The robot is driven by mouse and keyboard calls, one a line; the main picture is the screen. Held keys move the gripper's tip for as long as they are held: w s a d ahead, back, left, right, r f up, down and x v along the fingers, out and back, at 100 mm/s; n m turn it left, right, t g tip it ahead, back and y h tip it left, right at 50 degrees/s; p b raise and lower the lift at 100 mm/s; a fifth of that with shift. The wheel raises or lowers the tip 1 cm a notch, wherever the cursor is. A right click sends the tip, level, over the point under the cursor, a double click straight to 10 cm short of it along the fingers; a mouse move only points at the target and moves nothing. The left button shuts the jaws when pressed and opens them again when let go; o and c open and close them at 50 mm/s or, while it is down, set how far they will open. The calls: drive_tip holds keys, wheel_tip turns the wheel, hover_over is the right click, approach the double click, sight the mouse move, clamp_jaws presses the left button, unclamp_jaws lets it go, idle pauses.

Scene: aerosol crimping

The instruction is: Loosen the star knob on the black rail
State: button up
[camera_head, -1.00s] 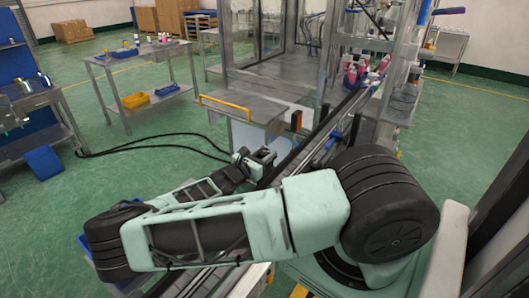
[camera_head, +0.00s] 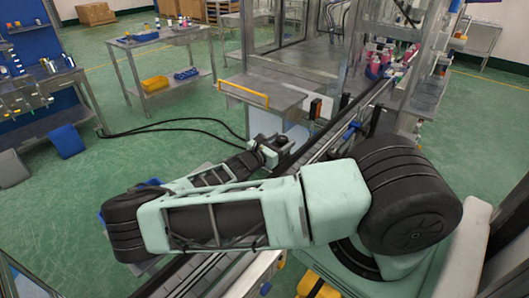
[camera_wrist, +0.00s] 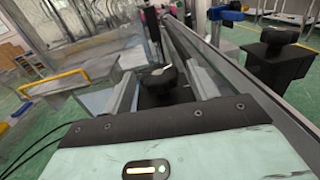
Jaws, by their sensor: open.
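In the wrist view a black star knob (camera_wrist: 159,79) stands on a dark block beside the conveyor. My gripper (camera_wrist: 161,70) is open, with one grey finger on each side of the knob and visible space between. Whether either finger touches it I cannot tell. In the head view my gripper (camera_head: 270,154) is beside the conveyor, with a small black knob (camera_head: 282,141) at its tips. The black rail (camera_wrist: 185,34) runs away along the conveyor in the wrist view; the knob's lower part is hidden.
A second black knob (camera_wrist: 279,37) sits on a black block across the conveyor, at the right. A steel table with a yellow-orange handle (camera_head: 243,92) stands just beyond my gripper. Pink-capped items (camera_head: 375,64) stand farther along the line. Black cables (camera_head: 165,128) lie on the green floor.

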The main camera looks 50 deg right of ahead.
drive_tip(key=a+b, duration=0.6)
drive_tip(key=a, duration=1)
drive_tip(key=shift+a, duration=0.3)
drive_tip(key=shift+s, duration=0.1)
